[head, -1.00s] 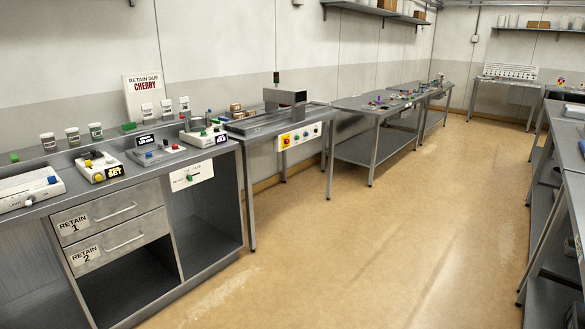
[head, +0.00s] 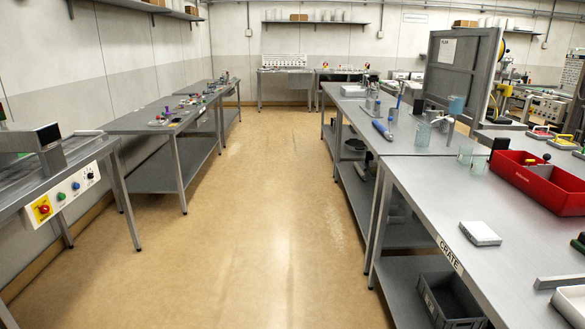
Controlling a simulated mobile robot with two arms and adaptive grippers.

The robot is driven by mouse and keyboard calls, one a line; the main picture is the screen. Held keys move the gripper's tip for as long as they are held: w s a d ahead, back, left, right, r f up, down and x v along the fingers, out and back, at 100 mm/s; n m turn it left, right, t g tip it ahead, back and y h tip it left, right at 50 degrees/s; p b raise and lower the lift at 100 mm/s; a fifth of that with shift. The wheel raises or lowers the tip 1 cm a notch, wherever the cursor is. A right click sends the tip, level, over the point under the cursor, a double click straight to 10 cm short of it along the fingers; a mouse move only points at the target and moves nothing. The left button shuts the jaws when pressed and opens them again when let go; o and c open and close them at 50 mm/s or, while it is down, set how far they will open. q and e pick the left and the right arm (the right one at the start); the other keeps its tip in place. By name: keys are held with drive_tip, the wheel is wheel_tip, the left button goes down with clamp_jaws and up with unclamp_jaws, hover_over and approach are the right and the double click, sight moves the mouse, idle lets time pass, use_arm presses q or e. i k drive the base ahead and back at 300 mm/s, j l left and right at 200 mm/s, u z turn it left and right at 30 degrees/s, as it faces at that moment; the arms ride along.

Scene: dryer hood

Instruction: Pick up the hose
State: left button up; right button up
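I cannot make out a hose for certain in the head view. A blue, rod-like item (head: 382,130) lies on the right-hand bench, but it is too small to identify. Neither of my grippers shows in the head view, so their state is hidden.
A clear aisle of tan floor (head: 265,220) runs between the benches. On the right, a long bench (head: 420,190) carries a red bin (head: 535,185), a white block (head: 480,233) and a grey upright panel (head: 460,75). A dark crate (head: 450,300) sits below. A control box (head: 70,195) fronts the left bench.

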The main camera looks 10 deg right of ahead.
sight(389, 136)
drive_tip(key=i+z, duration=0.3)
drive_tip(key=i, duration=1.75)
